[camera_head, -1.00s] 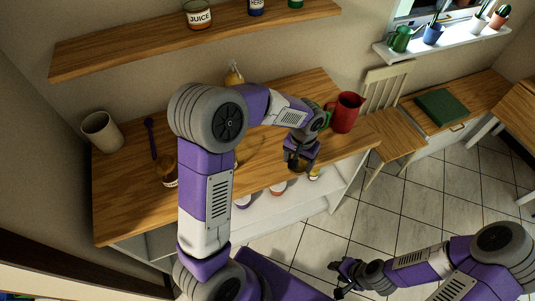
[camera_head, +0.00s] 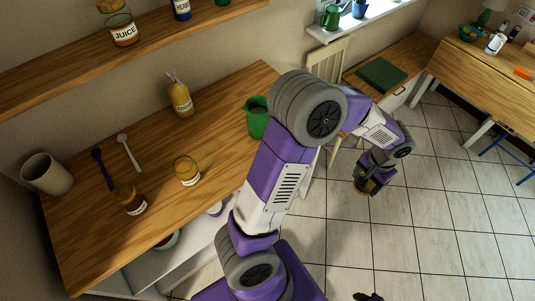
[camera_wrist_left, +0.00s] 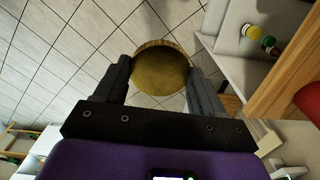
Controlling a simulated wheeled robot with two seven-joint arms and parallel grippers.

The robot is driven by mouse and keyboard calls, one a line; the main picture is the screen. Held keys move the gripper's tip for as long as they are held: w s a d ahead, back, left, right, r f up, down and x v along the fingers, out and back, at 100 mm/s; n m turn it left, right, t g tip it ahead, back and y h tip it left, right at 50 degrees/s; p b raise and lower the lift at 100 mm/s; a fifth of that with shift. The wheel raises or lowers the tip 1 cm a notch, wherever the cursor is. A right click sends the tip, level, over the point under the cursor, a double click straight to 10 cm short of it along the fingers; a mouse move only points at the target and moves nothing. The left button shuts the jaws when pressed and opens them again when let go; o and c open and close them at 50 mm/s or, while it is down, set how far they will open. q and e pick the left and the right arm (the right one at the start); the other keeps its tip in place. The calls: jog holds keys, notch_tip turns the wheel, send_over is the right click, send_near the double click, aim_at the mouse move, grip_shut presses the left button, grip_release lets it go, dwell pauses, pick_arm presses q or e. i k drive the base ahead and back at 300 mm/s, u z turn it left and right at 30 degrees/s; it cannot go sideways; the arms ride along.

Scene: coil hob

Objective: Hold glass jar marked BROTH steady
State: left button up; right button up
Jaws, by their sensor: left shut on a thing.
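My left gripper (camera_head: 372,172) is shut on a glass jar (camera_head: 366,187) with amber-brown contents, held out over the tiled floor, off the counter. In the left wrist view the round top of the jar (camera_wrist_left: 160,70) shows between the two fingers (camera_wrist_left: 158,78). Its label is not readable, so I cannot confirm BROTH. In the head view the gripper covers part of it. Only a dark tip of my right gripper (camera_head: 368,297) shows at the bottom edge, and its jaws cannot be made out.
The wooden counter (camera_head: 215,120) holds a labelled jar (camera_head: 187,172), a darker jar (camera_head: 130,202), a yellow bottle (camera_head: 180,98), a green pitcher (camera_head: 255,122), two spoons and a beige cup (camera_head: 47,174). A chair (camera_head: 325,70) stands beyond. Open floor (camera_head: 430,220) lies at right.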

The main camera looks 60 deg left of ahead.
aim_at(186, 169)
jog(key=k, duration=1.1)
jog(key=u, duration=1.95)
